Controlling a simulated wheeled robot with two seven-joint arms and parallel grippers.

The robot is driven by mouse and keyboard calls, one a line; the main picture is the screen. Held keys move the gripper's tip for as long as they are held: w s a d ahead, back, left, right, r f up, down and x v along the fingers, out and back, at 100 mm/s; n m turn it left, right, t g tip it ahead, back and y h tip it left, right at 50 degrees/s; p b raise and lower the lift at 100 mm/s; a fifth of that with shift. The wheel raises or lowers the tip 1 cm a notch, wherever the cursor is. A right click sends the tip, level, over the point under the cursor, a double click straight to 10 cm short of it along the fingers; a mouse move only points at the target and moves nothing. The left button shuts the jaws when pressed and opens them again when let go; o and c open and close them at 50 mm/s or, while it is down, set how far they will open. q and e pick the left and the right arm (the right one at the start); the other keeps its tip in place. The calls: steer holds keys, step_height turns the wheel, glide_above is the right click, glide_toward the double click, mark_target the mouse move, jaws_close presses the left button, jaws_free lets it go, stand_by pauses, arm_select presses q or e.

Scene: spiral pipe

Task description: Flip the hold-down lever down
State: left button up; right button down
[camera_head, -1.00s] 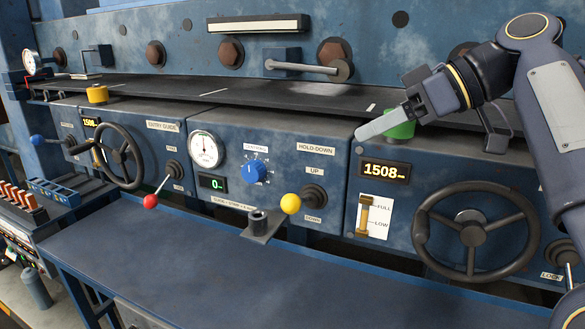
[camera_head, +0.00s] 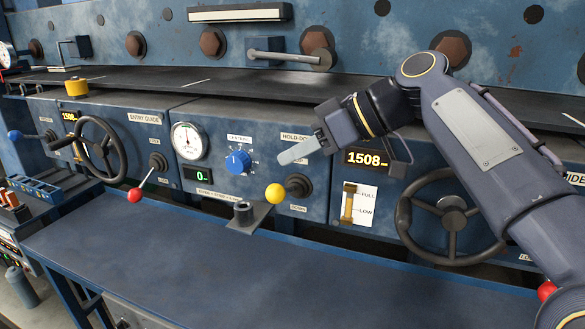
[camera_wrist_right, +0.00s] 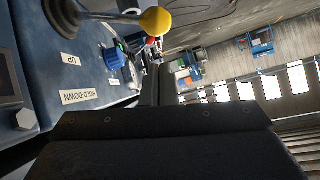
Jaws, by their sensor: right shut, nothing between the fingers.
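The hold-down lever has a yellow ball knob (camera_head: 275,193) on a short shaft from a dark round boss, under the HOLD-DOWN label (camera_head: 296,138). It sticks out from the blue panel toward me. In the right wrist view the yellow knob (camera_wrist_right: 155,21) is at the top, with the UP label (camera_wrist_right: 70,59) and DOWN label (camera_wrist_right: 80,96) beside its boss. My right gripper (camera_head: 284,157) is shut and empty, its pale fingers just above the knob and apart from it in the picture. It covers part of the panel labels. My left gripper is not in view.
A blue dial (camera_head: 238,162) and a round gauge (camera_head: 187,140) are left of the lever. A dark socket on a bracket (camera_head: 244,211) projects below it. A handwheel (camera_head: 450,215) is at right. The blue ledge (camera_head: 260,270) in front is bare.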

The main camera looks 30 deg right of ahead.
steer(key=f, duration=0.3)
steer(key=shift+a, duration=0.35)
step_height(320, 180, down, 11)
steer(key=s+a+n+t+h+b, duration=0.2)
steer(key=n+t+h+b, duration=0.2)
steer(key=b, duration=1.6)
steer(key=shift+a+n+h, duration=0.35)
steer(key=shift+n+h, duration=0.15)
steer(key=shift+n, duration=0.2)
steer(key=shift+s, duration=0.1)
